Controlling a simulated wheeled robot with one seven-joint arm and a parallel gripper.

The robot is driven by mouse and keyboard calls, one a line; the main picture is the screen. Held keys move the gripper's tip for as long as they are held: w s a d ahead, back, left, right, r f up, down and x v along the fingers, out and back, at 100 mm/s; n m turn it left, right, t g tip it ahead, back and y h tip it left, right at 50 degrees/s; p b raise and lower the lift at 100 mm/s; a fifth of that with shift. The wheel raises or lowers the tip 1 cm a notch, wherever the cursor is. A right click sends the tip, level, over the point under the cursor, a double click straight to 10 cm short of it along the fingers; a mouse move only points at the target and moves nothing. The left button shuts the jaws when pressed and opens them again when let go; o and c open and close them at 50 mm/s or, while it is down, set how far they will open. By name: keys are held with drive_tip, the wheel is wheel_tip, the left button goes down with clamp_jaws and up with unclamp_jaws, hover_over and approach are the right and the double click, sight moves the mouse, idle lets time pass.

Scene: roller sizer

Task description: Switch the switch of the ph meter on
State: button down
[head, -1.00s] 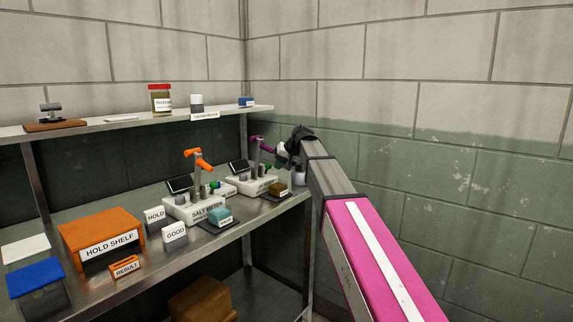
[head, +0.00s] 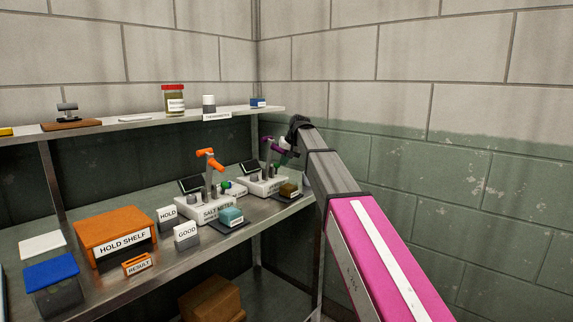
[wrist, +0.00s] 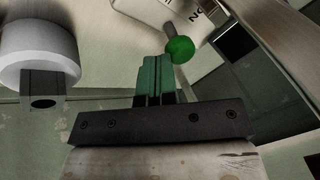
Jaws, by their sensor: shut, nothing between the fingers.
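The pH meter (head: 265,186) is the white unit with a dark screen and a purple-topped post at the right end of the bench; its label is partly hidden. In the wrist view, a green ball on a grey stem (wrist: 180,49), apparently the switch lever, stands out from a white box (wrist: 165,10) with black lettering, partly cut off. My gripper (wrist: 157,66) has green fingers, shut and empty. Their tips are just below and left of the ball in that view; I cannot tell whether they touch. In the head view my gripper (head: 284,155) is small beside the pH meter, partly hidden by my wrist.
The salt meter (head: 200,208) with its orange-topped post stands left of the pH meter. A teal block (head: 230,215) and a brown block (head: 289,190) sit before the meters. A shelf (head: 140,123) runs above. A white round object (wrist: 38,52) is left of my fingers.

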idle(0.4)
drive_tip(key=shift+r, duration=0.8)
drive_tip(key=s+d+r, duration=0.3)
drive_tip(key=d+r, duration=0.4)
drive_tip(key=d, duration=0.2)
drive_tip(key=shift+d, duration=0.2)
drive_tip(key=shift+s, duration=0.1)
drive_tip(key=d+f+t+y, duration=0.1)
drive_tip(key=s+f+y, duration=0.1)
drive_tip(key=f, duration=0.1)
drive_tip(key=shift+s+d+t, duration=0.15)
drive_tip(key=shift+d+t, duration=0.25)
